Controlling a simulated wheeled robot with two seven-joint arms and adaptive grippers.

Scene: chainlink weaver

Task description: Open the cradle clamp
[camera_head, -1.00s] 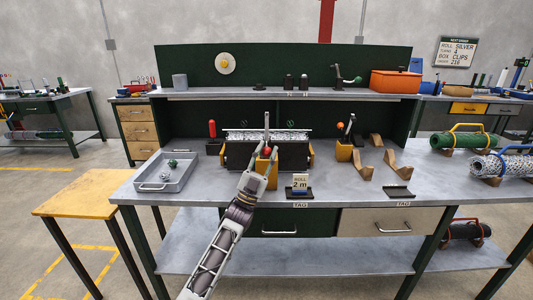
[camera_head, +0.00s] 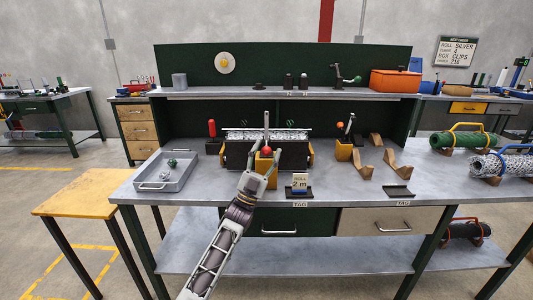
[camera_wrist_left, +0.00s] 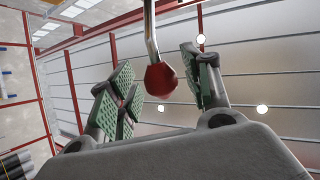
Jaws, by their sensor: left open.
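The cradle (camera_head: 238,155) is a dark trough in the middle of the workbench, with a silver mesh roll (camera_head: 290,134) in it. A clamp lever with a red ball knob (camera_head: 266,152) shows at its front middle, above a yellow block. A metal rod (camera_head: 266,121) stands upright there. My left gripper (camera_head: 267,154) is open, with its fingers on either side of the red knob. In the left wrist view the red knob (camera_wrist_left: 160,79) on its metal rod hangs between the spread green-padded fingers, apart from both. My right gripper is not in view.
A red-handled tool (camera_head: 212,129) stands beside the cradle.

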